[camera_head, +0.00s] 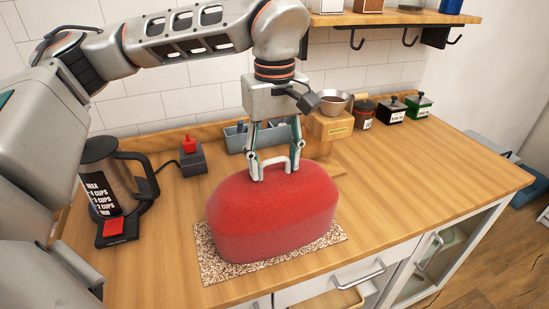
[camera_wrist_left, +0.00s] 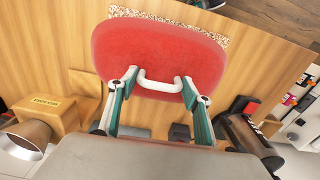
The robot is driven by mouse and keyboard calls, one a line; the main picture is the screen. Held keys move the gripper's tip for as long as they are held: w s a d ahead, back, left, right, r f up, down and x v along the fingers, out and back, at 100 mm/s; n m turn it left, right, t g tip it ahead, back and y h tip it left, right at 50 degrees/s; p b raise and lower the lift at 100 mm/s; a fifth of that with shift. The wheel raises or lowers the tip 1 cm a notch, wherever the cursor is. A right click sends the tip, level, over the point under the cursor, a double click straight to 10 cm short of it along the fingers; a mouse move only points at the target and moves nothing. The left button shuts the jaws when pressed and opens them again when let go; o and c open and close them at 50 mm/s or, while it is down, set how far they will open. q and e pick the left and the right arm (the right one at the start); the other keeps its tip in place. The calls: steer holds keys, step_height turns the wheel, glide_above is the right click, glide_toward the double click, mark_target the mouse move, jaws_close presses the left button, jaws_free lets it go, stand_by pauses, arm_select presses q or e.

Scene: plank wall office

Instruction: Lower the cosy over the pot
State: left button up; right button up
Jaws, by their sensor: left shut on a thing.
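The red cosy (camera_head: 272,212) stands upright over a speckled mat (camera_head: 212,268) on the wooden counter. Its lower edge is at or very close to the mat; I cannot tell whether it touches. No pot shows; anything under the cosy is hidden by it. A pale loop handle (camera_head: 277,162) tops the cosy. My left gripper (camera_head: 277,173) comes down from above and is shut on this handle. In the left wrist view, the fingers of my left gripper (camera_wrist_left: 160,88) are at the two ends of the handle, with the red cosy (camera_wrist_left: 155,50) beyond. My right gripper is not in view.
A dark carafe (camera_head: 103,185) stands left, near a black box with a red knob (camera_head: 190,150). Behind are a grey caddy (camera_head: 237,138), a wooden dripper stand (camera_head: 330,127) and several canisters (camera_head: 390,111). A shelf (camera_head: 400,19) hangs above. The counter's right side is clear.

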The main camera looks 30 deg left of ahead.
arm_select(q)
steer(key=o, duration=1.6)
step_height(320, 180, up, 12)
steer(key=shift+r, duration=0.1)
